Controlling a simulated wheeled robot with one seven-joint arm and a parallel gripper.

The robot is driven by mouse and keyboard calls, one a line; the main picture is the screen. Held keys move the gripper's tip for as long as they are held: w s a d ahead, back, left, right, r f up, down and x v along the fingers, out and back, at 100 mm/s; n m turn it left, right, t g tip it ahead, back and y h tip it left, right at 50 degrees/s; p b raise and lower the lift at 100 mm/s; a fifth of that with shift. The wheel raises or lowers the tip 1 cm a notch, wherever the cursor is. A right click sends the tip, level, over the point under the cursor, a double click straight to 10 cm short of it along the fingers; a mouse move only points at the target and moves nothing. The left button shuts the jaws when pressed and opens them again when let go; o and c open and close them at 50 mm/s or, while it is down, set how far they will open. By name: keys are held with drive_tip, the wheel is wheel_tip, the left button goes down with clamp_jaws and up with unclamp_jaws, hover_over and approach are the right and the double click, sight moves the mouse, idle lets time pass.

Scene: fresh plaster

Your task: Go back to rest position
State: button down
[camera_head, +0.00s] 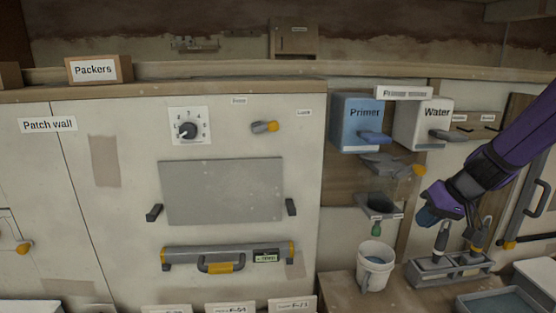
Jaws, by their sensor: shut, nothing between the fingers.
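My purple arm comes in from the right edge, and my gripper (428,215) is at its lower left end. The gripper is small and dark here; it is shut with nothing in it. It hangs in front of the wall, below the white Water box (421,128) and above a grey tool holder (450,268). Two upright tools with dark handles stand in that holder, just below and right of the gripper. From this view I cannot tell whether the gripper touches a handle.
The blue Primer box (357,120) is on the wall above. A grey tray (500,301) lies at lower right. A cabinet front with a dial (187,130) and a yellow-gripped handle (222,267) fills the left.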

drive_tip(key=s+a+r+h, duration=0.3)
drive_tip(key=s+a+r, duration=0.3)
drive_tip(key=s+r, duration=0.45)
drive_tip(key=s+r+t+h, duration=0.1)
drive_tip(key=s+r, duration=0.4)
drive_tip(key=s, duration=0.7)
drive_tip(key=shift+s+d+m, duration=0.3)
drive_tip(key=shift+s+m, duration=0.1)
